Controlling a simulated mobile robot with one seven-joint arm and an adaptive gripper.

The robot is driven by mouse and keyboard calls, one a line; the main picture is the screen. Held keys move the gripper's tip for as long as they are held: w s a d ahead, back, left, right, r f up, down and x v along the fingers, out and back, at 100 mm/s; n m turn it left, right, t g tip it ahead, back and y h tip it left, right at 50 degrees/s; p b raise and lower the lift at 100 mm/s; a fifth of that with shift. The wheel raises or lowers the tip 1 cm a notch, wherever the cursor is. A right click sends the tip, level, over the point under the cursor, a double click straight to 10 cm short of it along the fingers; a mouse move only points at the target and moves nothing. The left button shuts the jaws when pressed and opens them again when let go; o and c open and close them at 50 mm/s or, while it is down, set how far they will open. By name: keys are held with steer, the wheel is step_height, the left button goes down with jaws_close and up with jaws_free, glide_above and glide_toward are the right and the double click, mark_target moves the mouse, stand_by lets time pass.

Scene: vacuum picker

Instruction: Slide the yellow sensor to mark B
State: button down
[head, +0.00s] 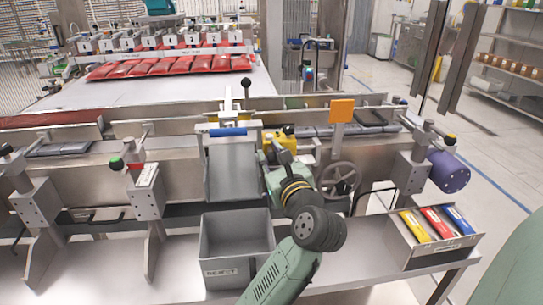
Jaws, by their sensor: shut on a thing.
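The yellow sensor (289,131) sits at the near guide rail of the conveyor, close to the middle of the head view. My gripper (277,146) reaches up to it from below and is shut on it, covering much of its front. My green arm comes in from the bottom centre and hides what lies behind it. I cannot make out mark B or any letter along the rail from here.
A grey chute (233,168) with a blue bar (228,132) stands left of my gripper, above a grey reject bin (236,245). A handwheel (340,181) and orange plate (342,110) are close on the right. A tray (430,251) of coloured items stands at far right.

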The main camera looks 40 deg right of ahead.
steer(key=shift+s+d+r+p, duration=0.1)
steer(key=shift+s+d+p, duration=0.2)
steer(key=shift+d, duration=0.1)
steer(key=shift+s+d+r+p, duration=0.1)
steer(key=shift+s+d+p, duration=0.05)
steer(key=shift+d+p, duration=0.2)
steer(key=shift+s+d+f, duration=0.1)
steer(key=shift+d+f, duration=0.05)
steer(key=shift+f, duration=0.05)
steer(key=c, duration=1.4)
jaws_free()
steer(key=v, duration=1.2)
